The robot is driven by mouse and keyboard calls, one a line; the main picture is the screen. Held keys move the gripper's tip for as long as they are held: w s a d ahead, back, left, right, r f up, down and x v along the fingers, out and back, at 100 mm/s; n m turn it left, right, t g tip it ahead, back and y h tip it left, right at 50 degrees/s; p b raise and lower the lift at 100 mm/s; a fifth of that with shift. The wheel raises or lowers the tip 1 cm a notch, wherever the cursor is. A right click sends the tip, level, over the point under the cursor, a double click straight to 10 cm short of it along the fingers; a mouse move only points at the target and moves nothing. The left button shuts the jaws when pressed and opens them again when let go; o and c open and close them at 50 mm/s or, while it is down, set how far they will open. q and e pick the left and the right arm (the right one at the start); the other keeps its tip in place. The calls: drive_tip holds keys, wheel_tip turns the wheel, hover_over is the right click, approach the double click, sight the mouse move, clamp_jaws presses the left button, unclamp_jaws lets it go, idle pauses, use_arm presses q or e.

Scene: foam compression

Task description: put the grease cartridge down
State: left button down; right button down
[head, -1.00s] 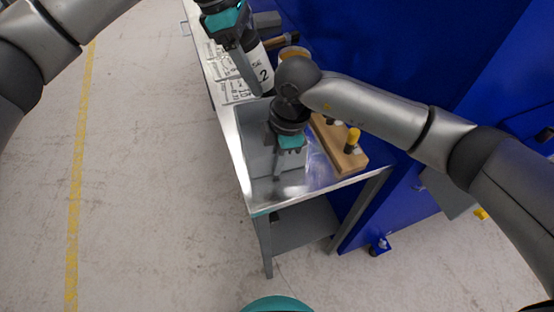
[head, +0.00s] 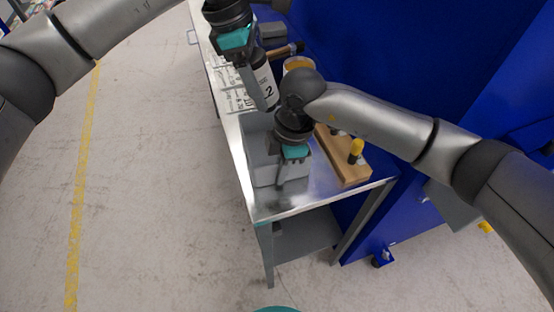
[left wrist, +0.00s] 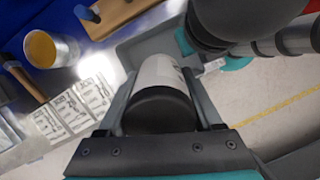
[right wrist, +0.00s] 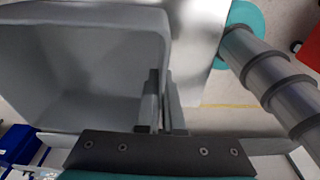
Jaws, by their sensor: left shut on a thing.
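The grease cartridge (head: 266,84), a black and white cylinder with a label, is held tilted in my left gripper (head: 256,92). In the left wrist view the cartridge (left wrist: 160,88) lies between the two fingers, its black end toward the camera. In the head view its lower end is near the far end of the grey bin (head: 262,174); I cannot tell whether it touches anything. My right gripper (head: 281,180) is at the bin. In the right wrist view its closed fingers (right wrist: 162,100) straddle the wall of the bin (right wrist: 80,75).
The bin is on a metal table (head: 300,200). A wooden block with pegs (head: 345,165) stands to its right. Behind are an open can (head: 298,64), a hammer (head: 284,50) and labelled papers (head: 238,98). A blue cabinet wall (head: 400,60) borders the right side.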

use_arm(q)
drive_tip(key=f+n+y, duration=0.3)
drive_tip(key=f, duration=0.1)
drive_tip(key=shift+s+a+n, duration=0.3)
drive_tip(key=shift+s+a, duration=0.05)
drive_tip(key=shift+s, duration=0.05)
hover_over(262, 155)
wheel_tip(262, 155, down, 10)
drive_tip(key=shift+a, duration=0.1)
drive_tip(key=shift+f, duration=0.15)
drive_tip(key=shift+c, duration=0.2)
unclamp_jaws()
wheel_tip(262, 155, up, 12)
drive_tip(key=shift+s+a+r, duration=0.1)
drive_tip(key=shift+a+r, duration=0.05)
use_arm(e)
drive_tip(key=c, duration=1)
unclamp_jaws()
